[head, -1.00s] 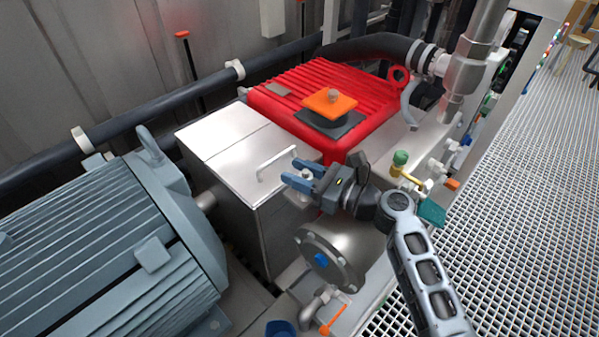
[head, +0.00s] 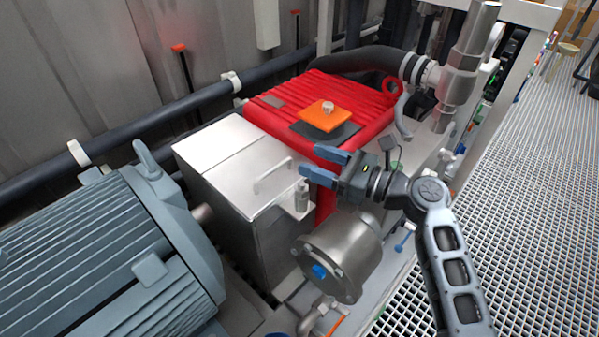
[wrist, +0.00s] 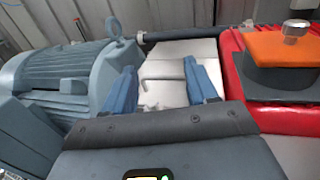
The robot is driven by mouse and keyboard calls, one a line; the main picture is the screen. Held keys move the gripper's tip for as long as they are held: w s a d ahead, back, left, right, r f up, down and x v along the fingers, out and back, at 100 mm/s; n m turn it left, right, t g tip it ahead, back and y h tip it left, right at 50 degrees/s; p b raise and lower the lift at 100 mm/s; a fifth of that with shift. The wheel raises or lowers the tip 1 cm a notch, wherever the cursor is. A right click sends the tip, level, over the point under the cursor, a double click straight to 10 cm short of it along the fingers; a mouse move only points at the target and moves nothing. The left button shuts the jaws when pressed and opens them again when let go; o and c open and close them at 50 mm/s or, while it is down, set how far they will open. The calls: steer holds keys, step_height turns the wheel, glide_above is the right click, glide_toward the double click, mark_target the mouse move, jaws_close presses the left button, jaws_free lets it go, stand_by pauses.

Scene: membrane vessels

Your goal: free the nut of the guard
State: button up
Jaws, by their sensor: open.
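The guard (head: 235,165) is a silver box with a bar handle between the grey motor and the red pump. Its nut (head: 302,190) sits on a small tab at the guard's right side, low by the handle. In the head view my gripper (head: 324,165), with blue fingers, is open and empty, above and to the right of the nut, apart from it. In the wrist view the guard (wrist: 180,52) shows between and beyond the spread fingers (wrist: 160,75). A small pale shape by the left finger may be the nut; I cannot tell.
The red pump (head: 370,130) carries an orange plate (head: 325,116) with a bolt on top, behind my gripper. The grey motor (head: 110,245) stands left. A steel cylinder (head: 345,255) with a blue cap lies below my gripper.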

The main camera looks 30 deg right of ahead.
steer(key=s+d+r, duration=0.3)
steer(key=d+r, duration=0.1)
steer(key=d, duration=0.1)
steer(key=shift+s+d, duration=0.3)
steer(key=shift+d, duration=0.05)
stand_by(0.3)
